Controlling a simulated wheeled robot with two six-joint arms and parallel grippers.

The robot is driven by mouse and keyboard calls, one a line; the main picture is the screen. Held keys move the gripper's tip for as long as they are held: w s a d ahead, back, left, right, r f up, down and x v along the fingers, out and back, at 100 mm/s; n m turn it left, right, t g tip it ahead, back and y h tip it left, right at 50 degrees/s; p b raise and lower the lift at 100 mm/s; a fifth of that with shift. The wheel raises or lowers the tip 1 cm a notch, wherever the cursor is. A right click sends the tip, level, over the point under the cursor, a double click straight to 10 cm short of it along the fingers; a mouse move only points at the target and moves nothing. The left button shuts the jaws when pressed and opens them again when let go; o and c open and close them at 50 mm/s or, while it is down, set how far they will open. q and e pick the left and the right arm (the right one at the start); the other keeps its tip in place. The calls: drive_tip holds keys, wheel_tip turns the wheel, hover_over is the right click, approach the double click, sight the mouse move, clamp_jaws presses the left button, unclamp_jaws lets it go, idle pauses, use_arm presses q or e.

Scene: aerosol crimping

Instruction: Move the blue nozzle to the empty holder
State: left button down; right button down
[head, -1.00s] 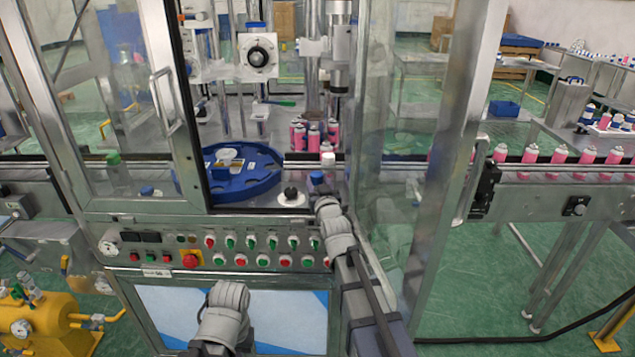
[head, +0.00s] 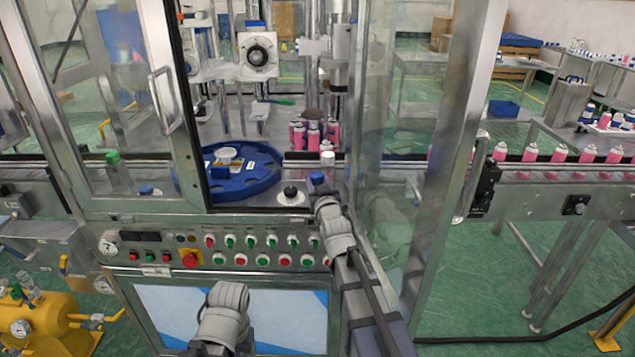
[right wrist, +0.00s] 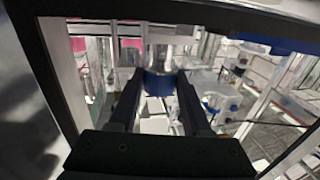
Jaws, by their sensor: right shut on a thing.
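My right gripper (head: 319,188) is inside the machine opening, near its lower right corner. In the right wrist view its two dark fingers (right wrist: 158,84) are closed on the sides of a blue round piece, the blue nozzle (right wrist: 158,90). A small blue top (head: 317,177) shows at this gripper in the head view; the fingertips there are too small to make out. I cannot pick out the empty holder for certain. My left arm shows low in the middle of the head view, but its gripper is not visible.
A blue round tray (head: 240,187) lies left of my right gripper. A black knob on a pale disc (head: 291,197) is close by on the left. Pink cans (head: 313,137) and a white-capped can (head: 327,158) stand behind. A clear panel (head: 395,190) bounds the right side.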

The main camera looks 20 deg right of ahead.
drive_tip(key=shift+f+b, duration=1.35)
drive_tip(key=shift+f, duration=0.05)
drive_tip(key=shift+c, duration=1.4)
unclamp_jaws()
drive_tip(key=s, duration=0.7)
drive_tip(key=shift+s+a, duration=0.35)
drive_tip(key=shift+s, duration=0.05)
